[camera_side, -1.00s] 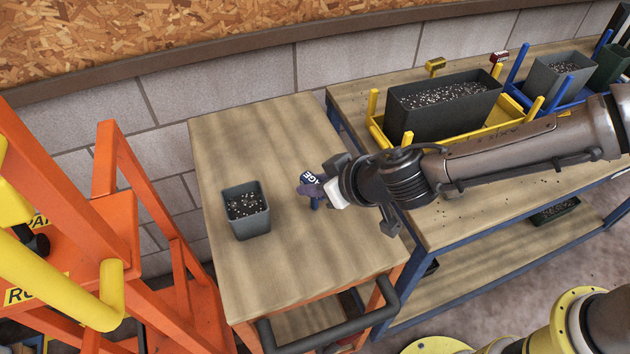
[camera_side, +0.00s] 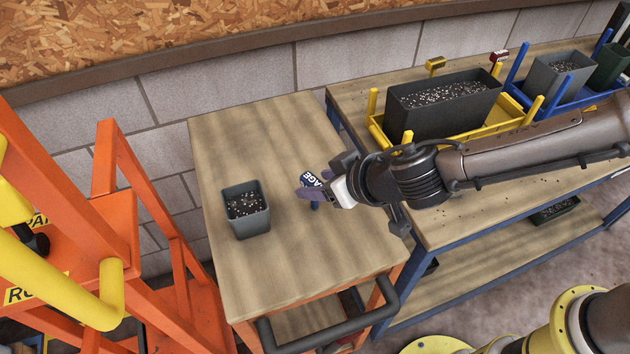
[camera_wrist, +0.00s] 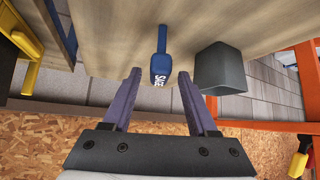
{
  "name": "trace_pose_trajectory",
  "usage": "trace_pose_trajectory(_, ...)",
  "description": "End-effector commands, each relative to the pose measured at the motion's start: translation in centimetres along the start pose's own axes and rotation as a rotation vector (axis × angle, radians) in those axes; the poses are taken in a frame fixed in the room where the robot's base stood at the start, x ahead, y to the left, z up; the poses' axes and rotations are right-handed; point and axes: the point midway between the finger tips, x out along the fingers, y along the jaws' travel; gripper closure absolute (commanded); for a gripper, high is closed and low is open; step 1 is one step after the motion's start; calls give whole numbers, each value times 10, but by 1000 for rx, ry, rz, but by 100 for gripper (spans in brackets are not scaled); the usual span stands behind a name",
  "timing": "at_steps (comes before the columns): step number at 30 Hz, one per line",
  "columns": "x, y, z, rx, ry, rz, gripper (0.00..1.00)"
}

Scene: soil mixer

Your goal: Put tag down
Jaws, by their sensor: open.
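The tag is a dark blue marker with white lettering ending in "AGE" (camera_side: 309,180). It stands on the wooden cart top (camera_side: 245,290). In the wrist view the tag (camera_wrist: 160,70) shows its rounded head and narrow stem between and just beyond the fingertips, with gaps to both fingers. My gripper (camera_side: 312,192) is open, its purple fingers level with the tag in the side view. The open fingers (camera_wrist: 160,85) also show in the wrist view. The tag's lower end is partly hidden by a finger in the side view.
A grey pot of soil (camera_side: 246,210) stands left of my gripper on the cart. A workbench at right holds a long dark planter (camera_side: 440,105) in a yellow rack and pots in a blue rack. An orange frame (camera_side: 120,200) stands at left. The cart's back is clear.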

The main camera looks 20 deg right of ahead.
Motion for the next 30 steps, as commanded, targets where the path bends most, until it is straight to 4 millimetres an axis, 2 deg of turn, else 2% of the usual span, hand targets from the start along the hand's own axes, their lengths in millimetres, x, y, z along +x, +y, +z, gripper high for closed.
trace_pose_trajectory(6, -48, 0, -1, 1, 4, -2, 41)
trace_pose_trajectory(13, -86, 0, 0, -1, 2, -1, 41)
trace_pose_trajectory(18, -99, 0, 0, -1, 0, 0, 41)
trace_pose_trajectory(26, -101, 1, 0, -1, -1, 1, 41)
trace_pose_trajectory(29, -105, 12, -4, 11, -1, 18, 41)
trace_pose_trajectory(30, -109, 24, -6, 20, -5, 37, 41)
